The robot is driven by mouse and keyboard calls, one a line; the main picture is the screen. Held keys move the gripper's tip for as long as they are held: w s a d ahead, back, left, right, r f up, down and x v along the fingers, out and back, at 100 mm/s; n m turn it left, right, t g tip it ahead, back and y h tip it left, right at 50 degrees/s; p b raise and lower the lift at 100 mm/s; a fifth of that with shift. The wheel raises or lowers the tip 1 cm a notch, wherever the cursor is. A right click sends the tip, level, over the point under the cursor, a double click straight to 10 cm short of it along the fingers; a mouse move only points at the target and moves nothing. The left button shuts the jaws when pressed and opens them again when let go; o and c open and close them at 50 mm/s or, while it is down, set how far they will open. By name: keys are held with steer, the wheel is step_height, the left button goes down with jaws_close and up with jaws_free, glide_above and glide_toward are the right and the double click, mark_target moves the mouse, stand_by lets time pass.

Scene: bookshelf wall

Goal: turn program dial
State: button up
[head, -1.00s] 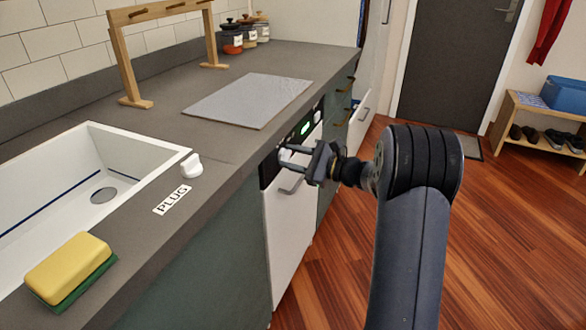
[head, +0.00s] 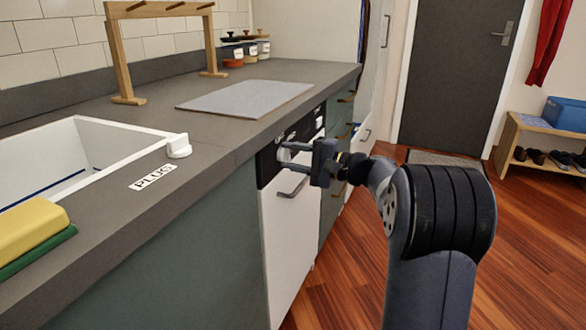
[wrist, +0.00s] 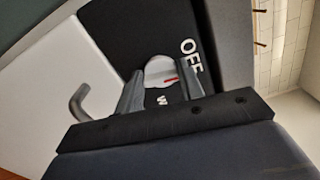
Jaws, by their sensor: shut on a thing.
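The program dial (wrist: 160,68) is a white round knob with a red mark, on the black control panel (wrist: 117,38) of a white-fronted appliance (head: 290,235). White "OFF" lettering is beside the dial in the wrist view. More lettering is partly hidden between the fingers. My gripper (wrist: 162,78) is shut on the dial, one finger on each side of it. In the head view my gripper (head: 292,156) reaches the panel from the right, and the dial (head: 284,154) is mostly covered by the fingers.
A handle (head: 292,188) sticks out of the appliance door just below my gripper. The counter (head: 215,135) edge runs above the panel, with a grey board (head: 245,98), a white plug (head: 179,146) and a yellow sponge (head: 28,226) on it.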

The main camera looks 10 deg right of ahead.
steer(key=shift+f+n+b, duration=0.15)
steer(key=shift+n+b, duration=0.45)
steer(key=shift+n, duration=0.1)
steer(key=o, duration=1)
steer(key=p+v, duration=0.2)
steer(key=v, duration=0.8)
steer(key=shift+s+d+p, duration=0.25)
steer(key=shift+d+p, duration=0.05)
steer(key=shift+p, duration=0.1)
